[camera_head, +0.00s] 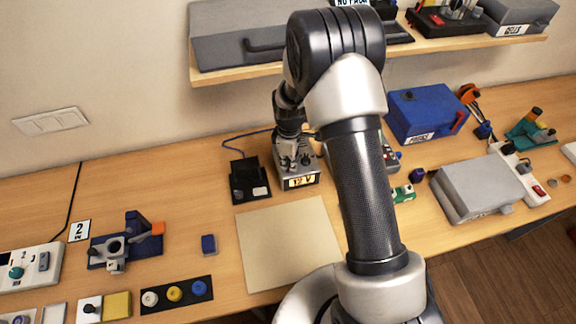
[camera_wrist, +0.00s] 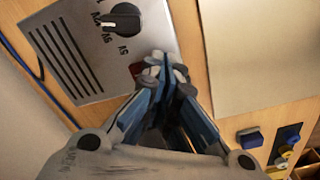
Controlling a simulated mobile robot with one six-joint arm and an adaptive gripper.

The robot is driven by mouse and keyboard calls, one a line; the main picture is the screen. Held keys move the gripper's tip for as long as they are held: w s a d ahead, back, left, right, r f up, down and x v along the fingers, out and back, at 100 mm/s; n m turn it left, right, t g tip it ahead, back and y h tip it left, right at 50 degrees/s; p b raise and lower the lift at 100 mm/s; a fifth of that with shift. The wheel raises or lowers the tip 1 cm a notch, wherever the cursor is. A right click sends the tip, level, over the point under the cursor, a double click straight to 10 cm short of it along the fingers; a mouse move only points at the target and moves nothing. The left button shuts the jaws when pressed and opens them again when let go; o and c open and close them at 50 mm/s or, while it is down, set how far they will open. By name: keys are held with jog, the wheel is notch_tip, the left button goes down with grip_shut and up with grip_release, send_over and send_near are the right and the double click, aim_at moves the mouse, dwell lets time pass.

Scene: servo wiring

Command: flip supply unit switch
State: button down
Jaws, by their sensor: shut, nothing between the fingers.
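My gripper (camera_head: 291,160) is over the supply unit, fingers shut and empty. Its fingertips (camera_wrist: 166,68) are close to the red part; I cannot tell whether they touch it.
A black device (camera_head: 250,180) with a blue cable stands left of the unit. A beige mat (camera_head: 290,245) lies bare in front. A blue case (camera_head: 425,115) and a grey box (camera_head: 480,188) stand to the right. A loaded shelf (camera_head: 440,45) hangs above, behind my arm.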

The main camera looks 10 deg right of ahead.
jog(key=shift+f, duration=0.35)
jog(key=shift+r, duration=0.15)
jog(key=shift+r+p, duration=1.9)
jog(key=shift+r, duration=1.5)
